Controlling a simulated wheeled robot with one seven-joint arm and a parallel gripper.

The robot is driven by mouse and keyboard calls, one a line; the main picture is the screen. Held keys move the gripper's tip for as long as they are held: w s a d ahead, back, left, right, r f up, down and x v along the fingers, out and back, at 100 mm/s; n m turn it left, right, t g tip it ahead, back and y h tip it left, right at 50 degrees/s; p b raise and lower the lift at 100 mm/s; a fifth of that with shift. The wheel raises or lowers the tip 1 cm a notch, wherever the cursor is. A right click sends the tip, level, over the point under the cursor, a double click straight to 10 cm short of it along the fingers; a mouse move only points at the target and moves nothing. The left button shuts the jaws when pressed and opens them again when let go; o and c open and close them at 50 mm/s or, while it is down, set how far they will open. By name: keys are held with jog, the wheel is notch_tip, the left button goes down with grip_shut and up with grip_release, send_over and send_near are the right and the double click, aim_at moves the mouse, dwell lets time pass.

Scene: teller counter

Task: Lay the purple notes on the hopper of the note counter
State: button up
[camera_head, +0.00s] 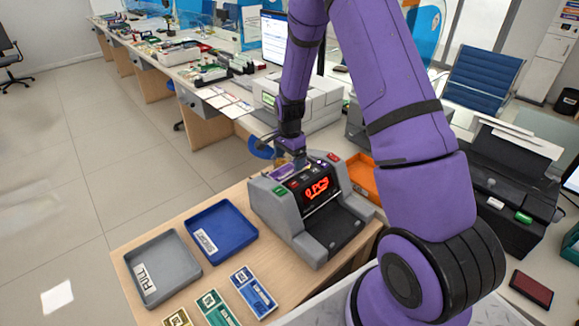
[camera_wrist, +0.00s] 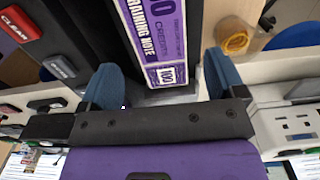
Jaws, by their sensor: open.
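The note counter (camera_head: 312,247) is a grey machine with a dark front and a red lit display. Its hopper is at the far top side, partly hidden by my gripper (camera_head: 290,160) in the head view. The purple notes (camera_wrist: 152,40) show in the wrist view with "TRAINING NOTE" print and a 100 mark. They lie beside a dark part of the counter, just beyond my gripper (camera_wrist: 160,70). Its two blue fingers are apart, one on each side of the notes' near end. I cannot tell whether the notes rest fully on the hopper.
A grey tray (camera_head: 188,262) and a blue tray (camera_head: 235,231) stand left of the counter. Yellow notes (camera_head: 178,318), green notes (camera_head: 216,309) and blue notes (camera_head: 252,290) lie in front. Bare wood shows between these things.

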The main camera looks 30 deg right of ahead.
notch_tip(320, 180, up, 8)
notch_tip(320, 180, up, 11)
jog(key=n+t, duration=0.1)
jog(key=n, duration=0.2)
send_over(289, 169)
jog(key=s+a, duration=0.2)
jog(key=s, duration=0.2)
jog(key=s+a+r+n+t, duration=0.2)
jog(key=s+a+r+n, duration=0.15)
jog(key=s+r, duration=0.55)
jog(key=s+a+r+n+t, duration=0.1)
jog(key=s+r+n, duration=0.3)
jog(key=s, duration=0.6)
jog(key=s+a+r+n+t, duration=0.1)
jog(key=s+r+n, duration=0.4)
jog(key=s, duration=0.4)
jog(key=shift+s+a, duration=0.35)
jog(key=shift+a, duration=0.05)
